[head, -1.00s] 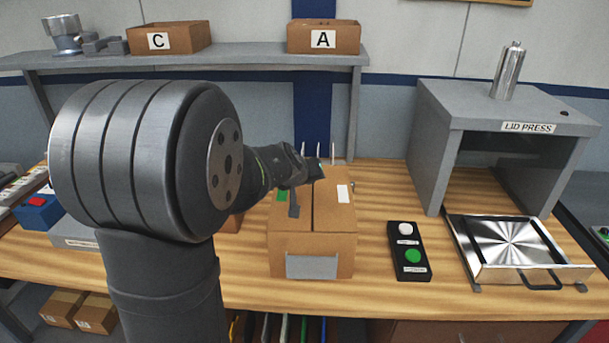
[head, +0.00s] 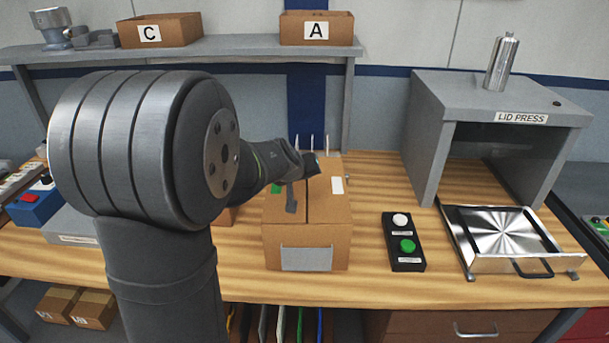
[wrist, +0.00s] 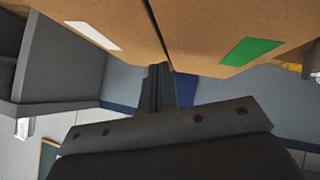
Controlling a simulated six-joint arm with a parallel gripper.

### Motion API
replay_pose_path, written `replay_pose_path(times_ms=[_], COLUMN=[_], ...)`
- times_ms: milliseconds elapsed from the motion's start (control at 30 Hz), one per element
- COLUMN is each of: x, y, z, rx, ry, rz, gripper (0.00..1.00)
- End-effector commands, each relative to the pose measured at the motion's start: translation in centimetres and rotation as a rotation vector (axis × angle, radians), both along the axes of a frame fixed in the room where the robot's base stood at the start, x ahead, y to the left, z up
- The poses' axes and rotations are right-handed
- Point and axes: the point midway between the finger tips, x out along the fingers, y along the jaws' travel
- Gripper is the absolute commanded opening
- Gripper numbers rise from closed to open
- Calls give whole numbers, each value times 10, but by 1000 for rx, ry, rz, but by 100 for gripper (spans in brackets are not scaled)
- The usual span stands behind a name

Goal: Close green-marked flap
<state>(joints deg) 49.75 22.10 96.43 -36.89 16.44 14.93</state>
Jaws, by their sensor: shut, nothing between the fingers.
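The cardboard box (head: 325,244) stands on the wooden bench in the head view. Its left top flap bears a green mark (head: 276,188), and its right top flap bears a white mark (head: 337,185). Both flaps look flat, with a dark seam between them. In the wrist view the green mark (wrist: 251,51) is right of the seam and the white mark (wrist: 94,36) left of it. My gripper (head: 291,208) is shut and empty over the box top, near the seam. Its fingers also show in the wrist view (wrist: 160,68). I cannot tell whether they touch the cardboard.
A button box (head: 404,242) with white and green buttons stands right of the cardboard box. Further right is the lid press (head: 500,95) with a metal tray (head: 503,232). Several thin upright rods stand behind the box. A shelf with boxes spans the back.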

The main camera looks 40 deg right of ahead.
Motion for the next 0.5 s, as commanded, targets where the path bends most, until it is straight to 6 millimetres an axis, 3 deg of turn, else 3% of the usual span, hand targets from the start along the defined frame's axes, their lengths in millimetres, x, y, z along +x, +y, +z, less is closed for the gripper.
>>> replay_pose_path(times_ms=[500], x=[0], y=[0], z=[24], rx=[-3], ry=[-2], rz=[-1], gripper=[0])
